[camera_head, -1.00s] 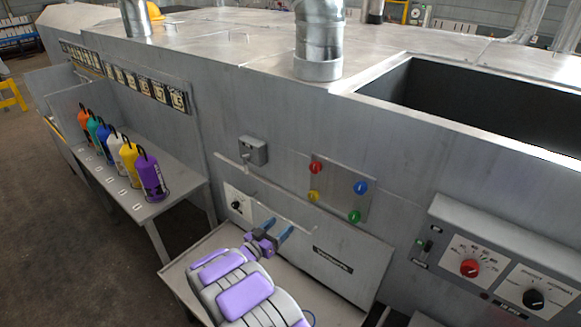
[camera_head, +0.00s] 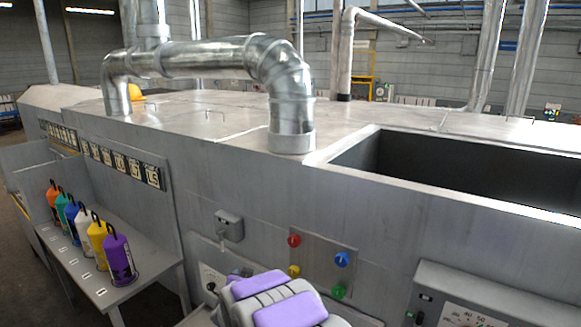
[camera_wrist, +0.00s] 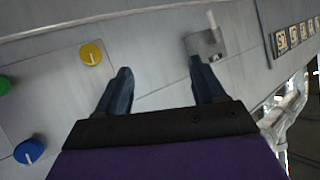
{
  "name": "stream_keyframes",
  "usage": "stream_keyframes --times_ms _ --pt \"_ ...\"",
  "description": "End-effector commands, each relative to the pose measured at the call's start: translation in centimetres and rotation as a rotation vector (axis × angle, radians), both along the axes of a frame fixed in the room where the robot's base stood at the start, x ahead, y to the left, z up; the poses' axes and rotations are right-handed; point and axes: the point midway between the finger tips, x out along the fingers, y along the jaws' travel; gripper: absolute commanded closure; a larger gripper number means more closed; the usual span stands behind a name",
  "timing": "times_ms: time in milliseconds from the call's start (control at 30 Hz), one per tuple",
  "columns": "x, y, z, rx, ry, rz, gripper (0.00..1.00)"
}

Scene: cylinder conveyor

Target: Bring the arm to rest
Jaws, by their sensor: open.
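My arm, purple and grey, is at the bottom centre of the head view, in front of the grey machine wall. My gripper (camera_wrist: 160,88) shows in the wrist view with its two blue fingers spread apart and nothing between them. Beyond the fingers is the machine wall, with a yellow knob (camera_wrist: 91,54) to the left and a small grey switch box (camera_wrist: 205,42) near the right fingertip. I cannot tell whether that fingertip touches the box.
Several coloured cylinders, with a purple one (camera_head: 118,260) nearest, stand on a side shelf (camera_head: 150,272) at left. The knob panel (camera_head: 322,262) is just right of my arm. A dial panel (camera_head: 480,300) is at lower right. The machine has an open bin (camera_head: 345,150) on top.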

Motion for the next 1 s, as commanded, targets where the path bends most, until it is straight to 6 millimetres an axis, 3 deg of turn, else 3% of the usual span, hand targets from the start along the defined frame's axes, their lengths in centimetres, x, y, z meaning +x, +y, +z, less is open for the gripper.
stream_keyframes --times_ms 267,467,667,1000 --pt "-4.3 -1.7 2.4 0.067 0.149 0.150 0.31" --pt "-9.1 -3.6 3.1 0.079 0.278 0.239 0.31" --pt "-14.7 -6.4 3.5 0.072 0.413 0.303 0.31" --pt "-26.5 -12.7 2.5 0.020 0.685 0.343 0.31"
